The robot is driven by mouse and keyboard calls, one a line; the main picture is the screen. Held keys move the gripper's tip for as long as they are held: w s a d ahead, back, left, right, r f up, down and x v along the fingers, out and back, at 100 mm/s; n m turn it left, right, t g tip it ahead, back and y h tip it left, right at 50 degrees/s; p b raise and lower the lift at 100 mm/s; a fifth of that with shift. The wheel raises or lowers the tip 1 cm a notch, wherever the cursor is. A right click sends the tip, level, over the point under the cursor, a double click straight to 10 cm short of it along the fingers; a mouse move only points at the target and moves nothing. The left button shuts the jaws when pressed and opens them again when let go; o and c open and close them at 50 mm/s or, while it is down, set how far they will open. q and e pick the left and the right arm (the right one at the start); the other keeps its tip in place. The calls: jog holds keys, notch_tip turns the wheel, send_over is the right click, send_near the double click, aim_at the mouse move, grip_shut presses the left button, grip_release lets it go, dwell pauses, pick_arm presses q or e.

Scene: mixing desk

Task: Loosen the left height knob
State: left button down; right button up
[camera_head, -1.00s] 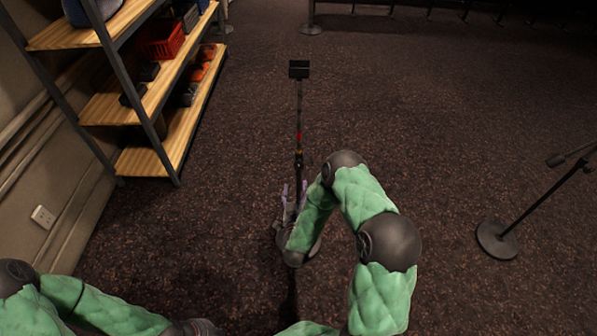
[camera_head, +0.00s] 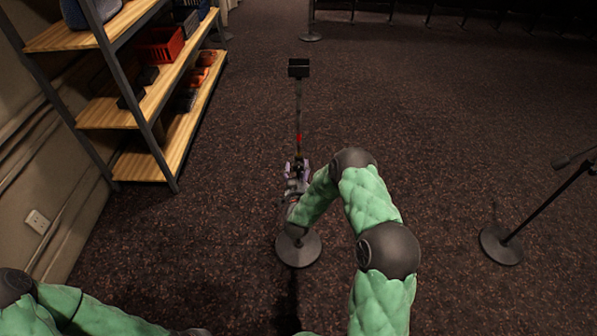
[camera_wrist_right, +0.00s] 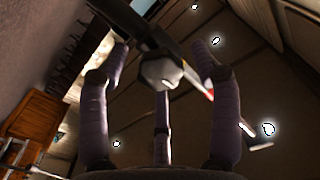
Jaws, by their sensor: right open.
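A thin upright stand (camera_head: 299,102) is in the middle of the head view, with a dark box-shaped top, a red mark on its pole and a round base (camera_head: 298,251). My right gripper (camera_head: 297,166) is at the pole, below the red mark, and hides that part of it. In the right wrist view, a grey faceted knob (camera_wrist_right: 160,72) on the dark pole sits between the spread purple fingers of my open gripper (camera_wrist_right: 161,85). I cannot tell whether any finger touches the knob. My left arm shows at the lower left; its gripper is out of view.
A second stand with a round base (camera_head: 501,244) is at the right. A shelf unit (camera_head: 146,166) with wooden boards, holding a red crate (camera_head: 159,45), stands at the left by the wall. The carpet between is clear.

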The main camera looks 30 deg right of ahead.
jog(key=c, duration=1.2)
jog(key=shift+o, duration=0.2)
